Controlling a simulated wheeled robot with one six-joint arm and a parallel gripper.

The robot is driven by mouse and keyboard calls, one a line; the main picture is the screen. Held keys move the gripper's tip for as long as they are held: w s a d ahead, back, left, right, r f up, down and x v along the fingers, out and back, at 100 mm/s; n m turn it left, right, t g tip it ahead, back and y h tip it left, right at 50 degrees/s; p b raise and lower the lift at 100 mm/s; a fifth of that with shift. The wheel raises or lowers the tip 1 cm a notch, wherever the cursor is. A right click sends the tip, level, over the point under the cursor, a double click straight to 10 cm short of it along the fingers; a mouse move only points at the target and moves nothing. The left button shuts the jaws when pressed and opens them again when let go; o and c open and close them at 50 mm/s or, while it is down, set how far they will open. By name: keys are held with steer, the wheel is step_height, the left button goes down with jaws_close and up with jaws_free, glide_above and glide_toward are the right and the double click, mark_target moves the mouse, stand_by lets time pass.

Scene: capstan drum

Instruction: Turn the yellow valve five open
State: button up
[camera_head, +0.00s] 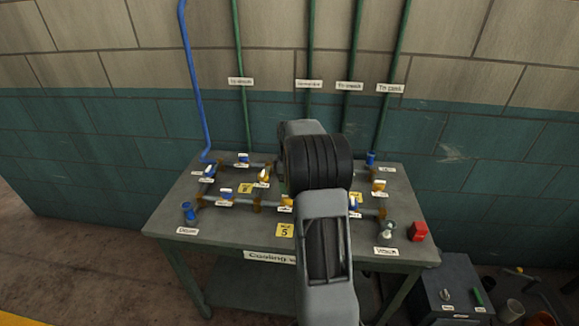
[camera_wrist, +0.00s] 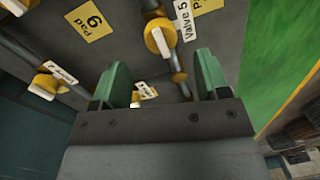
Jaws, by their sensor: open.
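In the wrist view a yellow round valve handle (camera_wrist: 158,41) sits on a grey pipe, with a white tag reading "Valve 5" (camera_wrist: 183,22) beside it. My gripper (camera_wrist: 160,72) shows two green fingers, spread apart with nothing held between them. The handle lies just beyond the fingertips in the picture, near the middle of the gap, and I see no contact. In the head view my arm covers the middle of the bench and the gripper's fingers are hidden. The tags there are too small to tell which handle is valve five.
More yellow handles (camera_wrist: 45,86) and pipes stand close by. Green pipes (camera_head: 241,110) and a blue pipe (camera_head: 194,80) rise along the wall. A dark cabinet (camera_head: 447,285) stands right.

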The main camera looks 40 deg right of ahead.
step_height(320, 180, up, 8)
steer(key=shift+w+d, duration=0.2)
steer(key=shift+d, duration=0.05)
stand_by(0.6)
steer(key=s+a+m+t, duration=0.2)
steer(key=s+a+m, duration=0.1)
steer(key=s+a, duration=0.6)
steer(key=s+a+m+t, duration=0.2)
steer(key=s+a+m, duration=0.2)
steer(key=s+a, duration=0.5)
steer(key=a, duration=0.6)
steer(key=shift+s+a+f+h, duration=0.2)
steer(key=shift+a+h, duration=0.1)
steer(key=shift+a, duration=0.05)
